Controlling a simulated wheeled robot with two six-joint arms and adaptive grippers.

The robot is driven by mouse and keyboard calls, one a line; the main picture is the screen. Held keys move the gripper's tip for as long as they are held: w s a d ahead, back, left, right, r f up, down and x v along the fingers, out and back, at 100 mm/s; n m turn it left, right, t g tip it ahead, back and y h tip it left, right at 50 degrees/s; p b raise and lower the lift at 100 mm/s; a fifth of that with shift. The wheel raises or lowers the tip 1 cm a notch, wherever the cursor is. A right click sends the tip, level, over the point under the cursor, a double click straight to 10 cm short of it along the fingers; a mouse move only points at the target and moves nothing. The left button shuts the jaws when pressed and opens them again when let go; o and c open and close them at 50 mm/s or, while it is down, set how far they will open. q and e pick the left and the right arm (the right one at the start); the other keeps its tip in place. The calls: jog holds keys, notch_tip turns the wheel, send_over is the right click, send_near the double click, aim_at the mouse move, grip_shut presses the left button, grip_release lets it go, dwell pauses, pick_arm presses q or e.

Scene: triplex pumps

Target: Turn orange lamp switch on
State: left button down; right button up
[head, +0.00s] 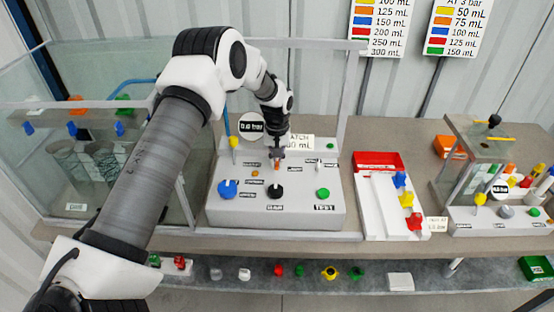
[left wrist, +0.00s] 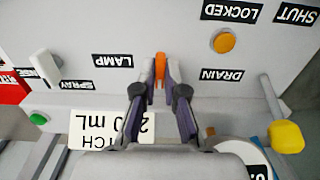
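The orange lamp switch (left wrist: 160,68) is a small upright lever on the grey panel, beside the LAMP label (left wrist: 120,61) in the left wrist view. In the head view its orange tip (head: 277,167) shows just below my left gripper (head: 278,152). In the left wrist view my left gripper (left wrist: 161,82) has one dark finger on each side of the lever, close against it. The lamp itself cannot be made out. My right gripper is in neither view.
The control panel (head: 300,208) also carries a blue knob (head: 228,189), a black knob (head: 275,192), a green button (head: 322,194) and a yellow-topped lever (head: 234,143). An orange button (left wrist: 224,42) sits near the switch. A glass tank stands left; a white tray with a red bin stands right.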

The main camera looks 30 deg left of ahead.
pick_arm(q)
jog(key=shift+f+m, duration=0.1)
jog(key=shift+m, duration=0.3)
jog(key=m+b, duration=0.1)
jog(key=m, duration=0.4)
jog(key=shift+a, duration=0.1)
jog(key=m+b, duration=0.1)
jog(key=m, duration=0.5)
dwell(0.6)
jog(key=c, duration=1.4)
grip_release()
jog(key=shift+o, duration=0.8)
jog(key=shift+w+f+m, duration=0.1)
jog(key=shift+w+m, duration=0.1)
jog(key=shift+m, duration=0.1)
